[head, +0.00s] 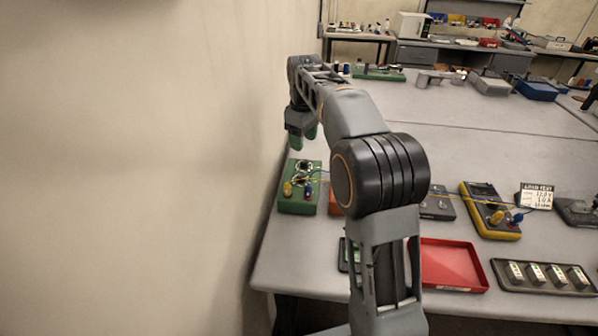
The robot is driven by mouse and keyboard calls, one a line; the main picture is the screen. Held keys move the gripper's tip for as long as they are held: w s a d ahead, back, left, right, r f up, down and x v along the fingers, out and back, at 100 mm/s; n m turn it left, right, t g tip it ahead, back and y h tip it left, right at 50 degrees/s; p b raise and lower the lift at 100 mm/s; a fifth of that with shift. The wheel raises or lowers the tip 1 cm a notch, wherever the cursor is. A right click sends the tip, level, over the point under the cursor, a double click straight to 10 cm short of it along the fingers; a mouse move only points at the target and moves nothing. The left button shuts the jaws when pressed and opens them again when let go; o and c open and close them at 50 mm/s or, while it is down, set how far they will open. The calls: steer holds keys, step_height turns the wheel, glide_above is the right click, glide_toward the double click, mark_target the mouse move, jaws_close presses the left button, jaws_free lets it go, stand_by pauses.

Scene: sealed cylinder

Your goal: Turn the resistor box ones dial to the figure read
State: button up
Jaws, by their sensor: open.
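A green box (289,199) with round dials (304,168) on its top and yellow, red and blue plugs at its front stands at the table's left edge. It looks like the resistor box; the dial figures are too small to read. My gripper (303,137), with green fingertips, hangs pointing down just above and behind the box, apart from it. The jaws are open and hold nothing visible. A yellow multimeter (480,224) lies to the right, its display unreadable. A small white card (536,196) headed "LOAD TEST" stands beside it, its figures blurred.
My arm hides part of the table right of the green box, including most of an orange item (335,203). A red tray (455,265) and a black rack (543,277) lie near the front edge. A wall (225,170) stands close on the left. The table's middle is clear.

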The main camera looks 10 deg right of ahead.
mark_target(302, 176)
steer(key=f, duration=0.4)
steer(key=w+f, duration=0.1)
steer(key=f, duration=0.9)
steer(key=shift+w+f+b, duration=0.25)
steer(key=shift+b, duration=0.1)
steer(key=c, duration=0.9)
